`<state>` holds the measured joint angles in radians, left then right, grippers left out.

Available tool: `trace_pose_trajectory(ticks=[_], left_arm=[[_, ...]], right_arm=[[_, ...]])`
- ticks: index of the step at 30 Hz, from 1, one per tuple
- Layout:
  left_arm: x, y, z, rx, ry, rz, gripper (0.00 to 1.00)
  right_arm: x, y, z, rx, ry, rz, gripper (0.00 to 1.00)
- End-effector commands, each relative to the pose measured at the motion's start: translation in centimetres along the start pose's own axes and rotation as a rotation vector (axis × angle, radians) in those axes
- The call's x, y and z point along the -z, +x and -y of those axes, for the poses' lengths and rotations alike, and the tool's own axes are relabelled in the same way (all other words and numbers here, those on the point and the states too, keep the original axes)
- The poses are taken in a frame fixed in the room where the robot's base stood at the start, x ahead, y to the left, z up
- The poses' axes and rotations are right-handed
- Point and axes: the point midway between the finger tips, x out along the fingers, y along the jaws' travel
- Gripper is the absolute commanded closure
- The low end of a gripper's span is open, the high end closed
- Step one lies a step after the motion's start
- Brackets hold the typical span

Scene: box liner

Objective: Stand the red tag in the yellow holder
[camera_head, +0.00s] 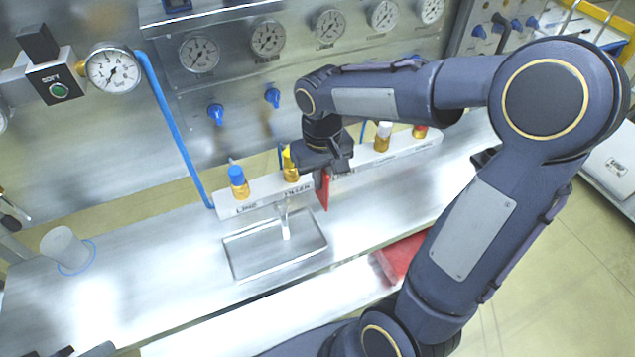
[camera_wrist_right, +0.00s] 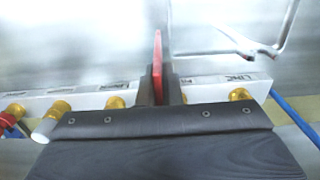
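The red tag (camera_head: 322,190) is a thin flat plate, upright below my right gripper (camera_head: 322,168). The right wrist view shows the red tag (camera_wrist_right: 157,55) edge-on between the two fingers of my right gripper (camera_wrist_right: 160,85), which is shut on it. The gripper is just in front of the white labelled rail. A brass fitting with a yellow top (camera_head: 290,165) on the rail, just left of the gripper, looks like the yellow holder; the gripper stands beside it, apart from the tag. My left gripper is not in view.
A blue-topped fitting (camera_head: 238,182), a white-topped one (camera_head: 383,137) and a red-topped one (camera_head: 420,131) stand on the rail. A white cup (camera_head: 63,247) stands left. The bench right of the tray is clear.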

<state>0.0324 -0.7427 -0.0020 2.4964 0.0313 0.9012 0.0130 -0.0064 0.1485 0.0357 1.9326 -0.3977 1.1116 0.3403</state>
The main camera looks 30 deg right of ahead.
Motion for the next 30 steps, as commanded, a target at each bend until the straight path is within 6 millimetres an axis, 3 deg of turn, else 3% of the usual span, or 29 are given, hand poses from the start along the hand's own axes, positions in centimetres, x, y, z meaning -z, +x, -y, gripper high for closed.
trace_pose_trajectory(ticks=[6, 16, 29, 30], left_arm=[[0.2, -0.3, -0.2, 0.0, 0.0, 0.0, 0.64], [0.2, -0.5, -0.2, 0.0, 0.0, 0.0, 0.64], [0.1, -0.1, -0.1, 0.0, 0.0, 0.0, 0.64], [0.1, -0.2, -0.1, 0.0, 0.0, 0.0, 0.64]], right_arm=[[2.1, 2.5, -0.4, 0.0, 0.0, -0.001, 1.0], [2.8, 6.1, -0.6, -0.001, 0.0, 0.001, 1.0], [2.9, 6.9, -0.5, 0.0, 0.0, -0.003, 1.0], [2.9, 6.8, -0.5, 0.0, 0.0, -0.003, 0.93]])
